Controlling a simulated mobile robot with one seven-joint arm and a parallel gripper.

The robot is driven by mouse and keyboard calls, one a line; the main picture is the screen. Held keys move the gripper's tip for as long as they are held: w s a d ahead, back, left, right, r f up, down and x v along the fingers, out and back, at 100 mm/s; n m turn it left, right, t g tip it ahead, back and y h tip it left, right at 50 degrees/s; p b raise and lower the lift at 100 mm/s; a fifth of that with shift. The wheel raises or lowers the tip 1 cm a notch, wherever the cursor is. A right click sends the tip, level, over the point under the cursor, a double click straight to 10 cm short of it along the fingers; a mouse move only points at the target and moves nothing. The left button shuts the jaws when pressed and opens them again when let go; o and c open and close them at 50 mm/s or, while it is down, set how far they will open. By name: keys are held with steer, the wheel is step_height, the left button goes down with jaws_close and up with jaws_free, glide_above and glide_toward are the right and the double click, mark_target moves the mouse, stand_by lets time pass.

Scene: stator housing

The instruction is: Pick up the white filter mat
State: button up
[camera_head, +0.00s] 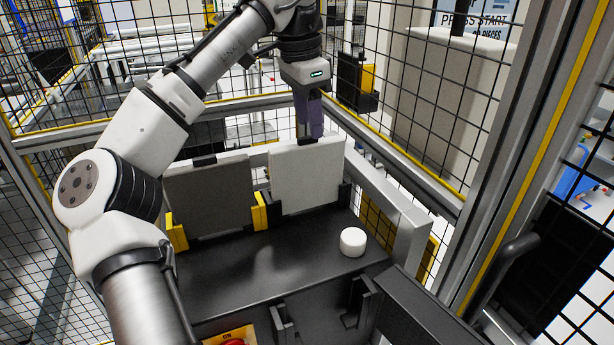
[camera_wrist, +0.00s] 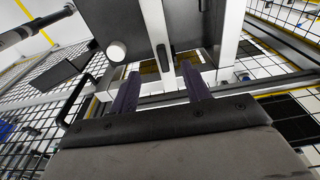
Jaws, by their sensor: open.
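The white filter mat (camera_head: 307,176) is a pale square panel in the head view. It stands upright in black holders at the back of the black table, with a small black piece on its top edge. My gripper (camera_head: 309,136) is open, pointing down at the mat's top edge. I cannot tell whether the purple fingers touch it. In the wrist view the two fingers of my gripper (camera_wrist: 160,80) are spread apart, with nothing clearly held between them. I cannot make out the mat for certain there.
A grey mat (camera_head: 210,197) stands left of the white one, between yellow holders (camera_head: 260,211). A white cylinder (camera_head: 352,242) sits on the black table (camera_head: 270,265); it also shows in the wrist view (camera_wrist: 116,51). Mesh fencing and a metal rail (camera_head: 398,222) bound the right side.

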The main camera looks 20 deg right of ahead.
mark_target(307, 143)
steer(key=shift+d+f, duration=0.2)
steer(key=shift+f, duration=1.35)
steer(key=f, duration=0.1)
steer(key=f+p, duration=0.1)
steer(key=f, duration=0.2)
steer(key=shift+w+a+p, duration=0.1)
steer(key=shift+w+p, duration=0.25)
steer(key=shift+f, duration=0.55)
jaws_close()
